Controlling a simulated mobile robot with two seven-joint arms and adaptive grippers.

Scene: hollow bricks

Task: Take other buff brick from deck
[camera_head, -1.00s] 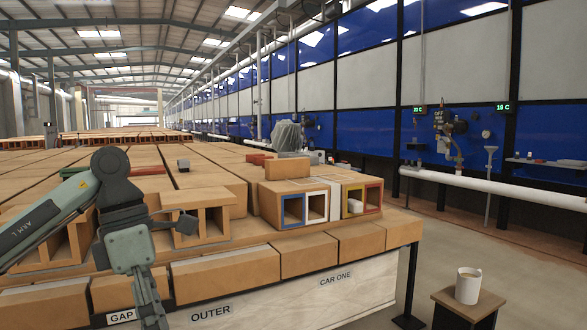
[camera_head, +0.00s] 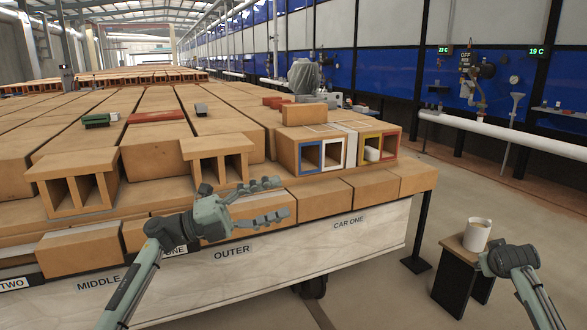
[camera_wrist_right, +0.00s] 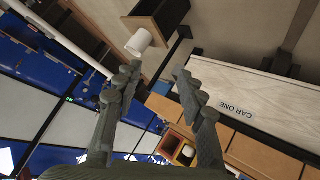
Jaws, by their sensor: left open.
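Two hollow buff bricks, one at left (camera_head: 112,160) and one nearer the middle (camera_head: 222,145), stand on the deck (camera_head: 150,200) with their openings facing me. My left gripper (camera_head: 281,197) is open and empty, pointing right in front of the deck's edge, to the right of and below the middle hollow brick. My right arm comes in at the lower right of the head view, by the mug. In the right wrist view my right gripper (camera_wrist_right: 154,72) is open with nothing between its fingers.
A block with coloured frames (camera_head: 288,155) stands on the deck's right, with a plain brick (camera_head: 305,114) on top. A lower row of bricks lies below the front edge. A white mug (camera_head: 477,236) stands on a small stand (camera_head: 455,246).

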